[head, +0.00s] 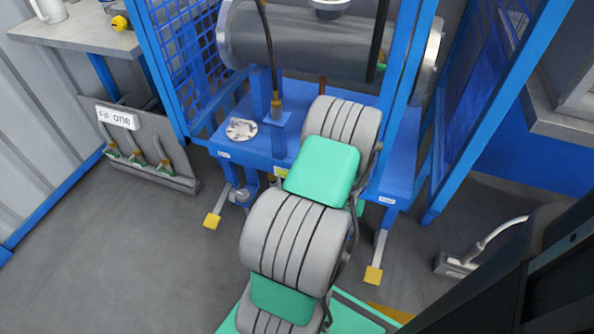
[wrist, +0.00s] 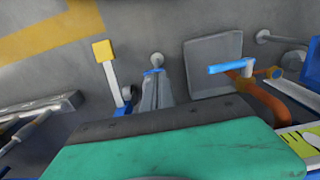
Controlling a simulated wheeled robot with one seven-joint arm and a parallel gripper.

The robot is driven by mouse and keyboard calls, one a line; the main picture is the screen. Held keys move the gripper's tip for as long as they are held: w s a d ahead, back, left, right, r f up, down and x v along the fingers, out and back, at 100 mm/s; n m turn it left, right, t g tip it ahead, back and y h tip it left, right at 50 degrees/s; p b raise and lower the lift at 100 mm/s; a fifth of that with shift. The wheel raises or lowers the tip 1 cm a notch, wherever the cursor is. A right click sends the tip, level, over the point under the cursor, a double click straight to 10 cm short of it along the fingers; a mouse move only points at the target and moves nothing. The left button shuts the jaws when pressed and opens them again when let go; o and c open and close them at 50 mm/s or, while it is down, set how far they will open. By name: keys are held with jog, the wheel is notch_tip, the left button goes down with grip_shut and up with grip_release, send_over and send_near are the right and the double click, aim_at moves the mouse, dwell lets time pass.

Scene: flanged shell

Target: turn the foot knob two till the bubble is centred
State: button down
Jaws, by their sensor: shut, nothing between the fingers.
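The blue stand (head: 255,147) has yellow-ended feet at the left (head: 212,220) and right (head: 373,275). A small blue-grey round part (head: 243,195) sits near the left foot; I cannot tell if it is a knob. The foot labels are too small to read, so I cannot tell which is two. A pale round disc (head: 241,129) lies on the stand; no bubble can be made out. My gripper (wrist: 153,75) appears shut and empty in the wrist view, above the floor beside a yellow-ended foot (wrist: 102,50). My arm hides it in the head view.
A large grey cylinder (head: 320,45) lies on the stand, between blue mesh panels (head: 190,45). A sign reading "Fill one" (head: 118,117) is at left. A grey box with a pale hose (head: 458,264) is on the floor at right. The wrist view shows a blue handle (wrist: 230,67).

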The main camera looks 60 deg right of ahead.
notch_tip(320, 180, down, 6)
jog(key=m+b, duration=0.2)
jog(key=m, duration=0.4)
jog(key=shift+s+d+b, duration=0.15)
jog(key=shift+d+b, duration=0.1)
jog(key=shift+b, duration=0.1)
jog(key=shift+d, duration=0.25)
dwell(0.6)
